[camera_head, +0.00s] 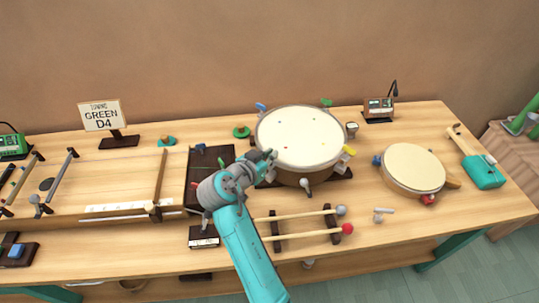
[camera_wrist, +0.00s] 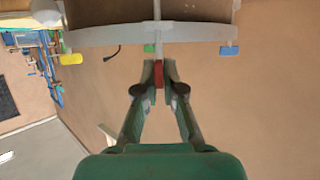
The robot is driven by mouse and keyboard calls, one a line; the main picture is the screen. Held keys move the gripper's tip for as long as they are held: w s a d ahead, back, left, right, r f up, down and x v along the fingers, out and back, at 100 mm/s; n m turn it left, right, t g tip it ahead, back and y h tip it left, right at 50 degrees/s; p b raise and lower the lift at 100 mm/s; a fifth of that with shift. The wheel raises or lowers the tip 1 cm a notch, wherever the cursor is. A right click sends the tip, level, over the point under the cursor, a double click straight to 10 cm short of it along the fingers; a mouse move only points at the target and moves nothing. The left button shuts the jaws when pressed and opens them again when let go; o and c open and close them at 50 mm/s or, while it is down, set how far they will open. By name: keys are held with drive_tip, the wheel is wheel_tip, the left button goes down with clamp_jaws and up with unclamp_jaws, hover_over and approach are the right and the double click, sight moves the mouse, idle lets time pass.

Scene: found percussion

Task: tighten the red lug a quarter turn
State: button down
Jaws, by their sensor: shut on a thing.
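The large drum (camera_head: 300,133) has a pale head and a wooden shell, and stands on a dark base. Its rim carries a blue lug (camera_head: 261,107), a green lug (camera_head: 326,102) and a yellow lug (camera_head: 349,150). My gripper (camera_head: 268,159) is at the drum's front-left edge. In the wrist view my gripper (camera_wrist: 159,68) is shut on the red lug (camera_wrist: 159,75), which sits between the fingertips below the drum's grey hoop (camera_wrist: 190,32). The head view hides this lug behind the gripper. The lug's turn angle cannot be told.
A smaller drum (camera_head: 414,168) with blue and red lugs stands to the right. Mallets (camera_head: 300,236) lie on a rack in front. A sign (camera_head: 102,116) reading "GREEN D4" stands at the back left. A dark panel (camera_head: 199,165) lies left of my gripper.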

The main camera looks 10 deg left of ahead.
drive_tip(key=shift+f+m+g+h, duration=0.1)
drive_tip(key=shift+m+g+h, duration=0.3)
drive_tip(key=shift+m+h, duration=0.1)
drive_tip(key=c, duration=1.3)
unclamp_jaws()
drive_tip(key=v, duration=1.2)
drive_tip(key=shift+a, duration=0.1)
drive_tip(key=shift+f, duration=0.1)
